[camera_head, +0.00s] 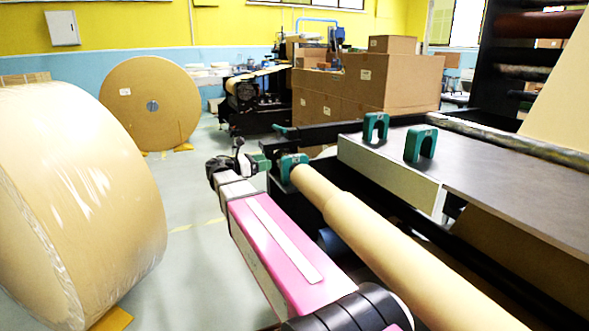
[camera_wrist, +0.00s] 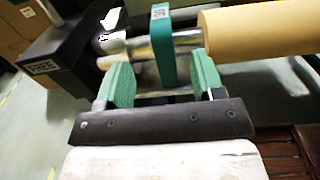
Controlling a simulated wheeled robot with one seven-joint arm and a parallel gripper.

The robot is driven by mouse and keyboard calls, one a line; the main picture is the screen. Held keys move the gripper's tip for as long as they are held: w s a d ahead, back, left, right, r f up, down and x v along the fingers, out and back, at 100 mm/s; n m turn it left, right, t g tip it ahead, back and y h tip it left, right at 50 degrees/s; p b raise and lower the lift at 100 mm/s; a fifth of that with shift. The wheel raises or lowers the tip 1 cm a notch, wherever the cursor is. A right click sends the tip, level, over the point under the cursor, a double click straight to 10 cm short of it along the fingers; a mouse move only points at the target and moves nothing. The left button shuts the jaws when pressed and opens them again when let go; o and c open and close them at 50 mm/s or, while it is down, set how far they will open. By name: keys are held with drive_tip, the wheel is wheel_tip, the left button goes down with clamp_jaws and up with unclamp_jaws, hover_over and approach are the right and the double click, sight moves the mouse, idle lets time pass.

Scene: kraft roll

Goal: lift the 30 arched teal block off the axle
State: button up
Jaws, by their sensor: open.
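The arched teal block (camera_wrist: 161,40), its pale number partly readable as 30, straddles the shiny metal axle (camera_wrist: 146,72) beside the end of the brown kraft roll (camera_wrist: 262,32). In the head view this block (camera_head: 287,166) sits at the far end of the roll (camera_head: 370,240). My gripper (camera_wrist: 162,80) is open, with green pads on both fingers. In the wrist view the block lies between the two fingers, with a visible gap on each side. In the head view my gripper (camera_head: 254,161) is just left of the block. The block's far side is hidden.
Two similar teal arches, a nearer one (camera_head: 421,144) and a farther one (camera_head: 376,127), stand on the grey tabletop (camera_head: 500,175) right of the axle. A large wrapped roll (camera_head: 80,200) stands at the left. Cardboard boxes (camera_head: 365,85) are stacked behind. Black machine frame runs alongside the axle.

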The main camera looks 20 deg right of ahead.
sight(288, 157)
drive_tip(key=d, duration=1)
drive_tip(key=shift+w+d, duration=0.15)
drive_tip(key=shift+d, duration=0.1)
drive_tip(key=c, duration=1.1)
